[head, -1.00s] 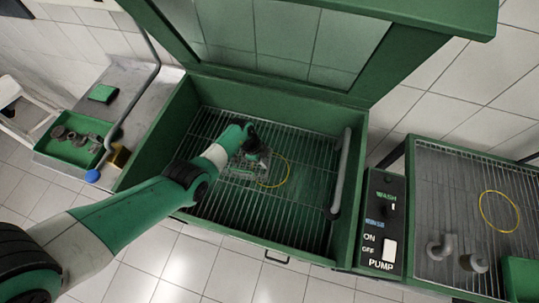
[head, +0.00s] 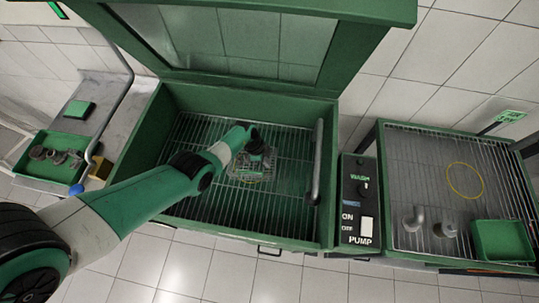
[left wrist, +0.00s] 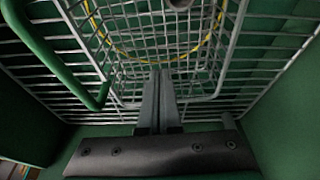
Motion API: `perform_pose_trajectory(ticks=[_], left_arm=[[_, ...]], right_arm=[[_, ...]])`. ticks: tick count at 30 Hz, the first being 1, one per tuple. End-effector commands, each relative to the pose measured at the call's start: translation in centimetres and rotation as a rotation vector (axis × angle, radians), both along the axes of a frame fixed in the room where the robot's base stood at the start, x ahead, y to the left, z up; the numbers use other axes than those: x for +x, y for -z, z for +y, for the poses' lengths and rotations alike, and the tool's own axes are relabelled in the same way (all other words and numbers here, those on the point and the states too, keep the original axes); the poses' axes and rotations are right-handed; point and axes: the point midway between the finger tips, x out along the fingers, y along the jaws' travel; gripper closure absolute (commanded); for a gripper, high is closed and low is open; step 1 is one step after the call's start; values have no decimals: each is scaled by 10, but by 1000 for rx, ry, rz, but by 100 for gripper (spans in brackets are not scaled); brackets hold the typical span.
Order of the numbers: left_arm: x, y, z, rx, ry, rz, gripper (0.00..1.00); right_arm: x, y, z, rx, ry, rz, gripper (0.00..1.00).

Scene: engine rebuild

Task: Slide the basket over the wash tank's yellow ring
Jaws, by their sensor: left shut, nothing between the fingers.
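The wire basket (head: 250,166) stands on the grate inside the green wash tank. It also fills the upper part of the left wrist view (left wrist: 215,75), with a green bar (left wrist: 50,55) at its left. The yellow ring (left wrist: 150,58) shows through the mesh there and looks to lie under the basket. In the head view the basket covers most of it. My left gripper (head: 256,150) is at the basket. Its fingers (left wrist: 160,75) are shut with nothing between them, against or just over the near mesh; I cannot tell which. My right gripper is not in view.
The tank's front wall (head: 240,232) and a grey pipe (head: 318,165) at its right bound the space. Bare grate (head: 205,190) lies around the basket. A pump panel (head: 360,200) and a rack with another yellow ring (head: 465,180) and a green tray (head: 502,240) stand right.

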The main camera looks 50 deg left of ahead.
Motion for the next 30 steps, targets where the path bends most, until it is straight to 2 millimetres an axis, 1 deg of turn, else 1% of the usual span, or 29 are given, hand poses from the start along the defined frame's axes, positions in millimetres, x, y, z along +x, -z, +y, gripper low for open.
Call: perform_pose_trajectory(ticks=[1, 2, 3, 4, 6, 9, 13, 15, 18, 30], left_arm=[[-6, -4, 5, -1, -2, 3, 100], [-10, -4, 8, -2, -3, 4, 100], [-14, -10, 12, -1, -2, 2, 100], [-14, -23, 12, 0, 0, 0, 100], [-17, -40, 15, 1, 0, -1, 100], [-23, -61, 19, 0, -1, 0, 100], [-29, -83, 24, 0, 0, 1, 100], [-31, -91, 26, 0, 1, 0, 100], [-33, -96, 28, 0, 1, 1, 100], [-33, -96, 28, -1, 2, 2, 100]], right_arm=[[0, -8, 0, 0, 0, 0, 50], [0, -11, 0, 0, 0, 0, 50], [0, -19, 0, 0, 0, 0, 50], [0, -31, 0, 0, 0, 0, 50], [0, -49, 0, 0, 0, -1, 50], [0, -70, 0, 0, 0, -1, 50], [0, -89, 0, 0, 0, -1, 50], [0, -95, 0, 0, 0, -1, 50], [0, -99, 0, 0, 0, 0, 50], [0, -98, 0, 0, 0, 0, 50]])
